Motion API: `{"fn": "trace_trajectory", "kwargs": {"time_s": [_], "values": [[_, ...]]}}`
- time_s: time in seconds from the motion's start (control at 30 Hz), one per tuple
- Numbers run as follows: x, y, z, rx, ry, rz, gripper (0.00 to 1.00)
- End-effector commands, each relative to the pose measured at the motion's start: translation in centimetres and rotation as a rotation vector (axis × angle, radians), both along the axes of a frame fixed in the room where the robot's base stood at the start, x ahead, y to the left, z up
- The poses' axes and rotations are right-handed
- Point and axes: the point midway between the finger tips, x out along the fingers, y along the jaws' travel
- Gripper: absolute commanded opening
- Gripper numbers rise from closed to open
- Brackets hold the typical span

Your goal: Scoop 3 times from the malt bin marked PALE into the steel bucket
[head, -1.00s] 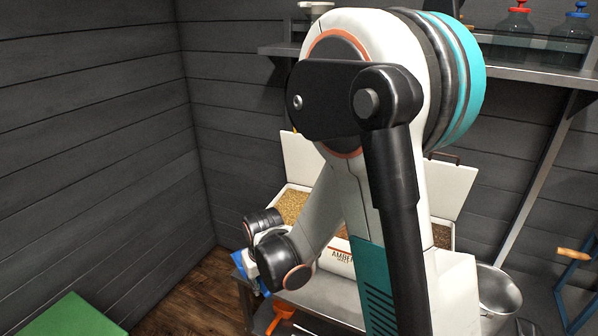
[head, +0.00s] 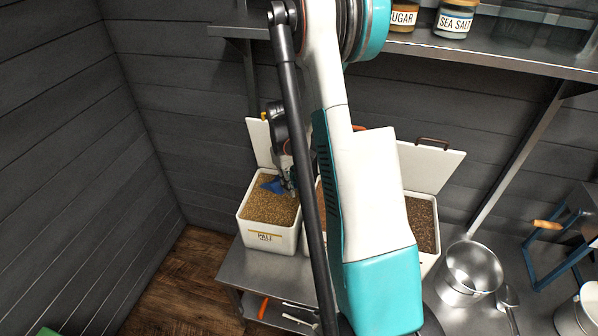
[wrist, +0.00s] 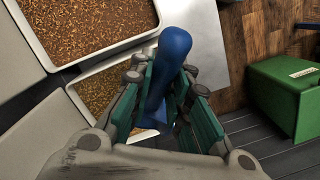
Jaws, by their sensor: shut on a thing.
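The malt bin marked PALE (head: 270,237) is a white box of tan grain with its lid raised, at the left end of the bins in the head view. My gripper (head: 288,180) is over its right back part, partly hidden by my arm. It is shut on a blue scoop (head: 273,185), which is at the grain surface; how deep it sits I cannot tell. The scoop (wrist: 172,62) also shows between the fingers in the wrist view.
A bin of darker grain (head: 423,222) stands right of PALE, partly behind my arm. A metal spoon (head: 508,300) lies beside the bucket. A blue frame (head: 562,240) stands farther right. A shelf (head: 500,50) with jars runs above. A green box (wrist: 288,98) is on the floor.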

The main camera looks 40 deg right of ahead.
Motion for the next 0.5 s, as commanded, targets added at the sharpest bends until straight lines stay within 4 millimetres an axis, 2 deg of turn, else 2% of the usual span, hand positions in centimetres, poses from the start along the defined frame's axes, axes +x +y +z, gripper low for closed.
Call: {"fn": "trace_trajectory", "kwargs": {"time_s": [0.03, 0.17, 0.5], "values": [[-0.4, -0.9, 0.6, 0.001, 0.011, -0.004, 0.00], [-1.0, -2.0, 0.7, 0.001, 0.030, -0.005, 0.00], [-0.4, -2.1, -1.4, 0.003, 0.067, -0.004, 0.00]]}}
